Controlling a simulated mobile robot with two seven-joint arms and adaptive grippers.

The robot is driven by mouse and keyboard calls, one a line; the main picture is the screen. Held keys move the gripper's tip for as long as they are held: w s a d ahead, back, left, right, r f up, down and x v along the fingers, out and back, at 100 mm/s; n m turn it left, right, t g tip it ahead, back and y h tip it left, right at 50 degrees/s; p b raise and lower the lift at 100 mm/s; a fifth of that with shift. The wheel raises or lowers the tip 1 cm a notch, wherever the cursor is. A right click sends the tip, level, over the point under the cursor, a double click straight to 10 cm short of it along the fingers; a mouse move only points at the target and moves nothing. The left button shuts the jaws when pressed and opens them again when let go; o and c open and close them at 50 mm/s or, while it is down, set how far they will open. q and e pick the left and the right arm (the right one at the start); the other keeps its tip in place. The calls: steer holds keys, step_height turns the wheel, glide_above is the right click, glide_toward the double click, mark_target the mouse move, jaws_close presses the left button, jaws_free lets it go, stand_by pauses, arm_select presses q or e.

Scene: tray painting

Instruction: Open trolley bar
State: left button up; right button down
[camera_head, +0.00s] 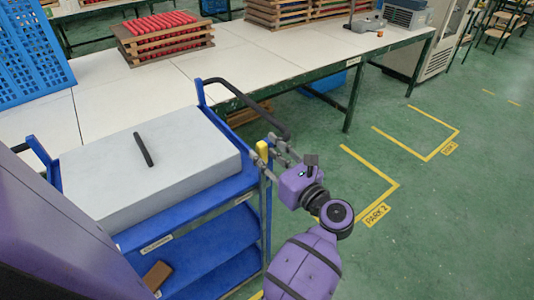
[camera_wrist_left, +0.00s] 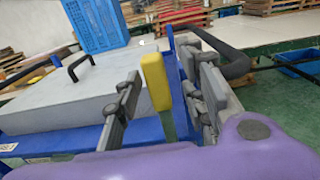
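A blue trolley (camera_head: 205,255) stands beside the long table, with a large grey box (camera_head: 150,185) on top. A black bar (camera_head: 245,100) on its right side runs from a blue post toward my gripper; it also shows at the right in the left wrist view (camera_wrist_left: 225,50). A yellow upright piece (camera_head: 262,150) is at the trolley's front right corner. My left gripper (camera_head: 269,150) is open at this corner. In the left wrist view, the yellow piece (camera_wrist_left: 155,80) appears between its spread fingers; contact cannot be told. My right gripper is out of view.
The long white table (camera_head: 310,45) runs behind the trolley, holding stacked wooden racks (camera_head: 165,38) and a blue crate (camera_head: 28,50). A brown block (camera_head: 157,275) lies on a lower shelf. Green floor with yellow markings (camera_head: 395,185) is clear to the right.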

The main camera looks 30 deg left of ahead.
arm_select(q)
steer(key=v, duration=1.2)
steer(key=shift+w, duration=0.1)
